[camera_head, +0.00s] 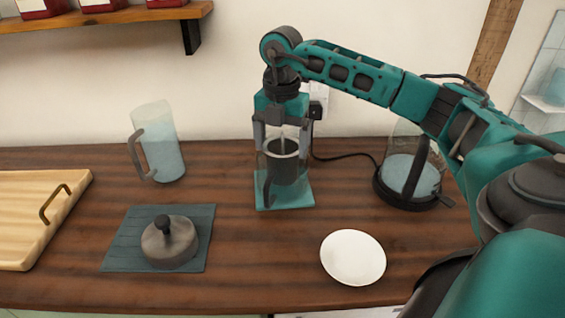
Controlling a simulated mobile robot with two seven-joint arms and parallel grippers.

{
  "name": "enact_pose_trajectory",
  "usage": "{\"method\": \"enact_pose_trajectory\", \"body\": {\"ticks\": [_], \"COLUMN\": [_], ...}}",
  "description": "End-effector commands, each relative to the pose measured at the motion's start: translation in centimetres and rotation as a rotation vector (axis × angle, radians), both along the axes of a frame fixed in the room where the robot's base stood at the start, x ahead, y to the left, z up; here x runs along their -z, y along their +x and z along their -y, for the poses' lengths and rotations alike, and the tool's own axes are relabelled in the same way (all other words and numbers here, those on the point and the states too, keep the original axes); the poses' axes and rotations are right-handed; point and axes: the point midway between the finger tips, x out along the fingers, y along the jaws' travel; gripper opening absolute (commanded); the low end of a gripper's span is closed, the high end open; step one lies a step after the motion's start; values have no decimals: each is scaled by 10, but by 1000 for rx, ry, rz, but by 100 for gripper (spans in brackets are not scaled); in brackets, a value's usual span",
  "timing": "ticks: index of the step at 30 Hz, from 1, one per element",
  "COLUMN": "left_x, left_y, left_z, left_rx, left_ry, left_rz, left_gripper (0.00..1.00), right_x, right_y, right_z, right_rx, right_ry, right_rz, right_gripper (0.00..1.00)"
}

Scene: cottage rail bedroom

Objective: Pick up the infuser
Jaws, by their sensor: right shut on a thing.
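The infuser (283,165) is a dark grey cylinder with a thin pale upright stem. It sits at the middle of the counter, within or just behind a clear glass vessel with a dark handle (268,187). The vessel stands on a teal square base (289,199). My right gripper (283,138) comes down from above, with its fingers on either side of the stem, and is shut on the infuser. The exact contact and how far the infuser is inside the glass are hard to tell. My left gripper is not in view.
A round grey lid (172,248) lies on a slate mat (118,254). A clear pitcher (162,150), a wooden tray (25,215), a white saucer (353,257) and a glass kettle (408,180) with a black cord stand around. A shelf (110,17) hangs upper left.

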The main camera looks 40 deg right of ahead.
Motion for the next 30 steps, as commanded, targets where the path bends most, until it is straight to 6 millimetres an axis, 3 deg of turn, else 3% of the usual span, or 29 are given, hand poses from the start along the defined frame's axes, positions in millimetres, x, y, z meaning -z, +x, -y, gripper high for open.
{"method": "enact_pose_trajectory", "body": {"ticks": [7,17,23,30], "left_x": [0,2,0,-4], "left_y": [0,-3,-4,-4], "left_z": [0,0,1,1], "left_rx": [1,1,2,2], "left_ry": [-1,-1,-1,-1], "left_rz": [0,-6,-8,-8], "left_gripper": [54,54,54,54], "right_x": [3,1,-20,-66], "right_y": [-1,-1,0,0], "right_z": [-1,-1,-1,-1], "right_rx": [-1,-2,-1,-1], "right_ry": [0,0,1,0], "right_rz": [-8,-9,-4,1], "right_gripper": [45,44,44,44]}}
